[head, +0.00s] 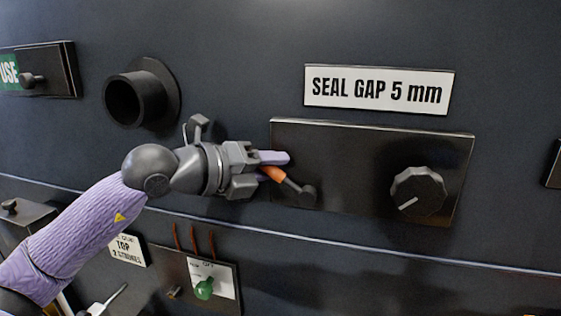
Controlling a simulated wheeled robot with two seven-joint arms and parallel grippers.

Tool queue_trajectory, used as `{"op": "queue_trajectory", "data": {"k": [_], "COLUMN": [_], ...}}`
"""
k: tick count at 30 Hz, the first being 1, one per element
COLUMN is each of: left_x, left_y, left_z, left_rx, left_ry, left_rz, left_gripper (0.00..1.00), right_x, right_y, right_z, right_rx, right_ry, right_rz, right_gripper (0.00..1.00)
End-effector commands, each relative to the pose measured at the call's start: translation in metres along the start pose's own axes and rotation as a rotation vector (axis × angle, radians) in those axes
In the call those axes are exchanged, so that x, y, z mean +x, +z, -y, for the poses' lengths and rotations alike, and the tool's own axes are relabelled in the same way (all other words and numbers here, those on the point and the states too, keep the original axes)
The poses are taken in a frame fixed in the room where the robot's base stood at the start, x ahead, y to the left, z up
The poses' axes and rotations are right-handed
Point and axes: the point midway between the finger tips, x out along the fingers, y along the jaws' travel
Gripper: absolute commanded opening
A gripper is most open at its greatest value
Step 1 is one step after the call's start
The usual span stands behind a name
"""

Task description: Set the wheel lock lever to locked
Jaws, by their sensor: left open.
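A small lever with an orange grip (272,174) and a dark stem sits on a dark panel (350,170). Its stem runs from the pivot at lower right up and left to the grip. No wheel lock wording is readable beside it, so I cannot tell which setting it is in. My left gripper (267,171) is open at the orange grip, with one pale finger just above it. The gripper partly hides the grip, and I cannot tell whether they touch. My right gripper is not in view.
A dark round knob (418,192) is on the same panel at right, below a "SEAL GAP 5 mm" sign (379,90). A black pipe stub (127,101) sticks out at upper left. A green-handled switch (205,289) is below my arm.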

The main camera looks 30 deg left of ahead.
Motion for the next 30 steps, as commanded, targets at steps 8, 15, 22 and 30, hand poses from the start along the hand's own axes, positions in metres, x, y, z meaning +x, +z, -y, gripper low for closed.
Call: {"op": "queue_trajectory", "data": {"k": [8, 15, 22, 30], "left_x": [0.0001, 0.0001, 0.0001, 0.0001], "left_y": [0.0, 0.0001, 0.0001, 0.0001], "left_z": [-0.0001, -0.0002, -0.0002, -0.0003], "left_rx": [-0.001, -0.001, -0.001, -0.001], "left_ry": [0.0, 0.0, 0.0, 0.0], "left_rz": [-0.001, -0.001, -0.001, -0.001], "left_gripper": [0.15, 0.0, 0.0, 0.0], "right_x": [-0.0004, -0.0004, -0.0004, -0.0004], "right_y": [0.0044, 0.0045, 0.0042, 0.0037], "right_z": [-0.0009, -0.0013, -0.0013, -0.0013], "right_rx": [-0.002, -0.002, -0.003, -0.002], "right_ry": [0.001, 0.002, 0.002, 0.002], "right_rz": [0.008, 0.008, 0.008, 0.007], "right_gripper": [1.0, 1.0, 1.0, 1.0]}}
